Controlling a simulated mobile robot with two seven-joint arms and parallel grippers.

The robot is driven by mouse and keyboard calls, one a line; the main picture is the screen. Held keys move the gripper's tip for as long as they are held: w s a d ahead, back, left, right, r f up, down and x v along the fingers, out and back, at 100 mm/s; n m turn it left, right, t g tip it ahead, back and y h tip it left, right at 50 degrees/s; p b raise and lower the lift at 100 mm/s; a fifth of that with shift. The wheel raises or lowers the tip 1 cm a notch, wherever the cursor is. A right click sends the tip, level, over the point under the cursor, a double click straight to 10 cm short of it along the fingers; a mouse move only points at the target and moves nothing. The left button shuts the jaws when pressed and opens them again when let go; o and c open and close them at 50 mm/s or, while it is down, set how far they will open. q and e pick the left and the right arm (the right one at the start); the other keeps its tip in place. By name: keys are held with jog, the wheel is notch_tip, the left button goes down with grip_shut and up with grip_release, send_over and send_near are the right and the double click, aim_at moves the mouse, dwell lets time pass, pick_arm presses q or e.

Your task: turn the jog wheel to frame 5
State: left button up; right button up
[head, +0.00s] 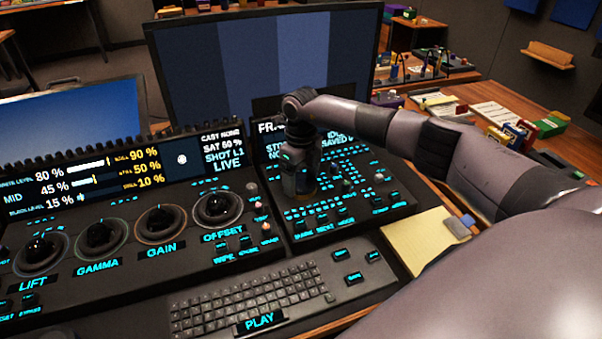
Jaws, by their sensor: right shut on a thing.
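My right gripper (299,188) points straight down onto the right-hand section of the black control panel (350,225). It is shut at the spot where the jog wheel appears to be. The wheel is almost wholly hidden behind the gripper, so its turn cannot be seen. My left gripper is not in view.
Lit keys surround my right gripper. Trackballs stand to the left, including the offset one (218,207). A keyboard (250,302) lies in front and a yellow notepad (425,240) to the right. A large monitor (215,75) rises behind the panel.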

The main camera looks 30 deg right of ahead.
aim_at(302, 180)
jog(key=m+p, duration=0.1)
jog(key=m, duration=0.3)
jog(key=shift+d+m+p, duration=0.1)
jog(key=shift+m+p, duration=0.2)
dwell(0.3)
jog(key=o, duration=1)
jog(key=shift+r, duration=0.15)
notch_tip(302, 180, up, 7)
